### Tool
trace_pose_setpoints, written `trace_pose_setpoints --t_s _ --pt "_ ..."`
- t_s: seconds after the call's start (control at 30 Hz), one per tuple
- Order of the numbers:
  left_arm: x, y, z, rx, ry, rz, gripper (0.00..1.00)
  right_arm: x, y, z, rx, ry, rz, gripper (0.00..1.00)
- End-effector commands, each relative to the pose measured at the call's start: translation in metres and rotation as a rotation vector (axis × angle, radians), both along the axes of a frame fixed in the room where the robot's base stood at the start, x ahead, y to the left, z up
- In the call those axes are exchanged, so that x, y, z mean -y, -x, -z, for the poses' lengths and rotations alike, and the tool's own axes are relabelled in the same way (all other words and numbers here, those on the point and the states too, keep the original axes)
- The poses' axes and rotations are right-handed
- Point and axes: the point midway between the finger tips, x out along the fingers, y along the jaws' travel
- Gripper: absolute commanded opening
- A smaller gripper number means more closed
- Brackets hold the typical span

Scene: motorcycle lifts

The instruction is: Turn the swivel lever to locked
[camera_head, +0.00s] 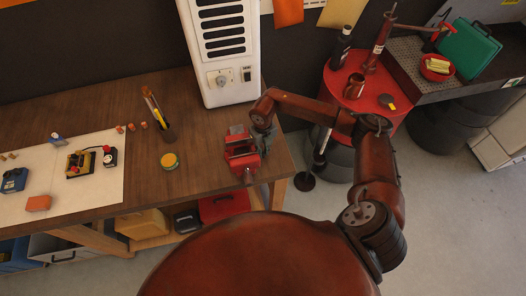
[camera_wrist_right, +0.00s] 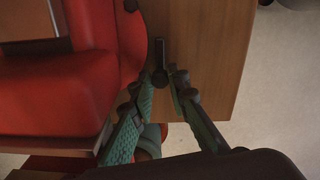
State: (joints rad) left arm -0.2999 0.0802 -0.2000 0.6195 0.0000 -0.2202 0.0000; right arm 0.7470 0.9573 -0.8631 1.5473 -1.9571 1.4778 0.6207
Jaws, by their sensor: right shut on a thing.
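A red bench vise (camera_head: 241,154) stands near the right end of the wooden workbench (camera_head: 120,96). In the right wrist view its red body (camera_wrist_right: 70,95) fills the left side. A small dark swivel lever (camera_wrist_right: 160,62) sticks out beside the vise's round red base, above the wood. My right gripper (camera_head: 263,139) reaches down at the vise's right side. In the wrist view its green-padded fingers (camera_wrist_right: 161,80) close in on the lever's end from both sides. In the head view the lever is not distinguishable. My left gripper is not in view.
A red drum (camera_head: 372,92) with bottles stands right of the bench. The bench's right edge is close to the vise.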

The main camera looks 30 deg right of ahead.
Motion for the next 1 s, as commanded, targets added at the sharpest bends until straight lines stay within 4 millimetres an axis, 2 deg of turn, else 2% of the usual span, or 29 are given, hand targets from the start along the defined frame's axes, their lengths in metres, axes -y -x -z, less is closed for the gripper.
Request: trace_pose_setpoints --t_s 0.03,0.07,0.3,0.67,0.77,1.0 --pt "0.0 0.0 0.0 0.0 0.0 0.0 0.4 0.0 -0.001 -0.001 0.004 -0.001 0.0 0.0" --pt "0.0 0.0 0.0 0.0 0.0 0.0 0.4 0.0 -0.001 -0.001 0.004 -0.001 0.0 0.16" --pt "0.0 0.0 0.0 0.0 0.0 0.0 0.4 0.0 -0.001 0.0 0.002 -0.001 0.0 0.32" --pt "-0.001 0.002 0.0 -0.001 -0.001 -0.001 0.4 0.0 -0.001 -0.005 0.002 0.0 -0.001 0.33" --pt "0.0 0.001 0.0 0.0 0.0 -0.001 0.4 0.0 -0.002 -0.018 0.005 0.0 -0.001 0.33" --pt "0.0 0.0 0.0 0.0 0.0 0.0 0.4 0.0 -0.002 -0.067 0.006 0.0 -0.002 0.33"
